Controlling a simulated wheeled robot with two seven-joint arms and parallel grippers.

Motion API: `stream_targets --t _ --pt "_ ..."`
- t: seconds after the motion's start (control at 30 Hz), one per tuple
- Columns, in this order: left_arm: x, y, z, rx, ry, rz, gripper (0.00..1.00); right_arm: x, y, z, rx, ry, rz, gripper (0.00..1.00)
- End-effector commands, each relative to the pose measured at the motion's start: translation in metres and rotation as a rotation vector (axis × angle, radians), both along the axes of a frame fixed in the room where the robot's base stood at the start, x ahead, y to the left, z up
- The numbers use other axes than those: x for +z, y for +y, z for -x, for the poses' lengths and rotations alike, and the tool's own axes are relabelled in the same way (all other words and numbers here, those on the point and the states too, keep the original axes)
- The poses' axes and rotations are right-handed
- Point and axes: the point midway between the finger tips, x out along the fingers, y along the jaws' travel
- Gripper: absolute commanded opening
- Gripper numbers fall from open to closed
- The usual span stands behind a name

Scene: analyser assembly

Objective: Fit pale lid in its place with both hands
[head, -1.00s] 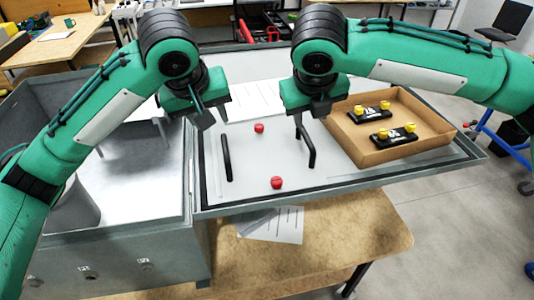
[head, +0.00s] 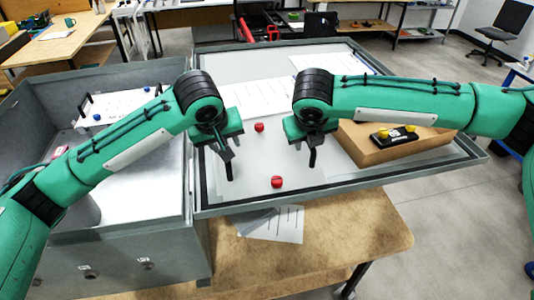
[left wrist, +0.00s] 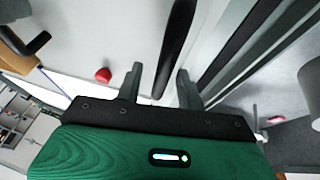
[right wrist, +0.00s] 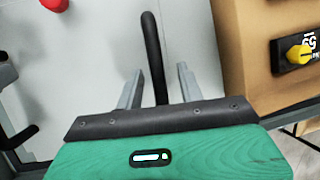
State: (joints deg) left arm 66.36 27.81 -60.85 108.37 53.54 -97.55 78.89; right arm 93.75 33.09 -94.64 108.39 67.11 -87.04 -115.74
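The pale lid (head: 250,155) lies flat on the grey tray-like panel. It has two red knobs (head: 259,127) and two upright black bar handles. My left gripper (head: 229,160) is open above the left handle (head: 228,171). In the left wrist view, that handle (left wrist: 175,50) lies between the spread fingers without visible contact. My right gripper (head: 313,143) is open at the right handle (head: 312,158). In the right wrist view, the handle (right wrist: 152,50) stands between the spread fingers, with a gap on both sides. My grippers hide the handle tops in the head view.
An open grey case (head: 140,170) stands at the left, with a white blue-knobbed panel (head: 125,103) inside. White papers (head: 262,95) lie behind the lid.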

Motion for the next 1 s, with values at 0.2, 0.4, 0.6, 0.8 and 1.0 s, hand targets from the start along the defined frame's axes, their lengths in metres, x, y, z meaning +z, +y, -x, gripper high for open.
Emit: stream_targets --t 0.2,0.4,0.6,0.8,1.0 --pt "0.000 0.000 0.000 0.000 0.000 0.000 0.23 0.000 0.000 0.000 0.000 0.000 0.000 0.23" --pt "0.000 0.000 0.000 0.000 0.000 0.000 0.00 0.000 0.000 0.000 0.000 0.000 0.000 0.00" --pt "0.001 0.000 0.000 0.000 -0.001 0.000 0.00 0.000 0.000 0.000 0.000 0.000 0.000 0.00" --pt "0.003 0.000 0.000 0.001 -0.002 0.001 0.00 0.003 0.000 0.000 -0.001 -0.001 -0.001 0.00" --pt "0.011 0.000 0.000 0.001 -0.002 0.001 0.00 0.011 0.000 0.000 -0.001 -0.001 -0.001 0.00"
